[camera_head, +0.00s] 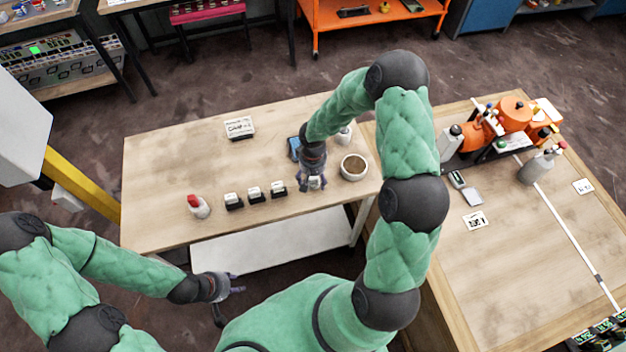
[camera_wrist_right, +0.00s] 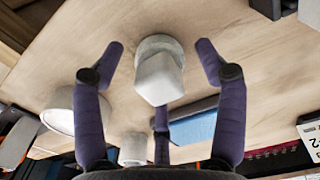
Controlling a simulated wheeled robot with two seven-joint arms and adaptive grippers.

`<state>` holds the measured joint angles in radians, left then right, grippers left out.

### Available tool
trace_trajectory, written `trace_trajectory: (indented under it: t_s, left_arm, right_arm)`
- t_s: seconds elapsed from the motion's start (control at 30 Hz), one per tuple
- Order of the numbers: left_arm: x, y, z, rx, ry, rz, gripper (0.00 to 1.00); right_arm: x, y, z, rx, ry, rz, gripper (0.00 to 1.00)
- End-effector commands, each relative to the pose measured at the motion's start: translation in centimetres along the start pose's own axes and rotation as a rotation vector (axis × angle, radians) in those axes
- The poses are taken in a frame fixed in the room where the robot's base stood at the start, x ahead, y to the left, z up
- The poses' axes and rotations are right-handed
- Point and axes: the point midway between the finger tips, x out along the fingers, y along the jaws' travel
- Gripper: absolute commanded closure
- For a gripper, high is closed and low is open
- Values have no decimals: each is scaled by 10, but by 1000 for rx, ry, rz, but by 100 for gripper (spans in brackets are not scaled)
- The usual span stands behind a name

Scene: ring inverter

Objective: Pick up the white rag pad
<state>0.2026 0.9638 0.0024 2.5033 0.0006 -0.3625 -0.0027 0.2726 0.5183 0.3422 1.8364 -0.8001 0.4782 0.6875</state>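A white blocky pad (camera_wrist_right: 159,78) on a round grey base shows between the fingers in the right wrist view; I take it as the white rag pad. In the head view my right gripper (camera_head: 313,183) is over the left table and largely hides this pad. In the right wrist view, my right gripper (camera_wrist_right: 160,62) has its purple fingers spread around the pad, with visible gaps at both sides. My left gripper (camera_head: 230,288) is low in front of the table, with its fingers apart and nothing seen between them.
A bowl (camera_head: 354,167) stands right of my right gripper, with a white container (camera_head: 344,134) behind and a blue item (camera_head: 294,148) behind left. Several black-and-white blocks (camera_head: 254,193) and a red-capped bottle (camera_head: 197,206) stand left.

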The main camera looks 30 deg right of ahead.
Motion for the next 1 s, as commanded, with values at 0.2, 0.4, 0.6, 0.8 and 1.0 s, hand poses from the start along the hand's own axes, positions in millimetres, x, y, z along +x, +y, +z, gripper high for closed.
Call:
trace_trajectory:
  t_s: [0.2, 0.4, 0.6, 0.8, 1.0]
  left_arm:
    - [0, 0, 0, 0, 0, 0, 60]
    - [0, 0, 0, 0, 0, 0, 60]
    - [0, 0, 0, 0, 0, 0, 60]
    - [-4, 1, 0, 0, 0, 0, 60]
    - [-12, 4, 0, 0, 0, 0, 60]
  right_arm:
    - [0, 0, 0, 0, 0, 0, 97]
    - [0, 0, 0, 0, 0, 0, 100]
    - [-2, 0, 0, 0, 0, 0, 100]
    - [-18, 0, -1, 1, 3, 0, 100]
    - [-55, 18, -1, 6, 5, 0, 100]
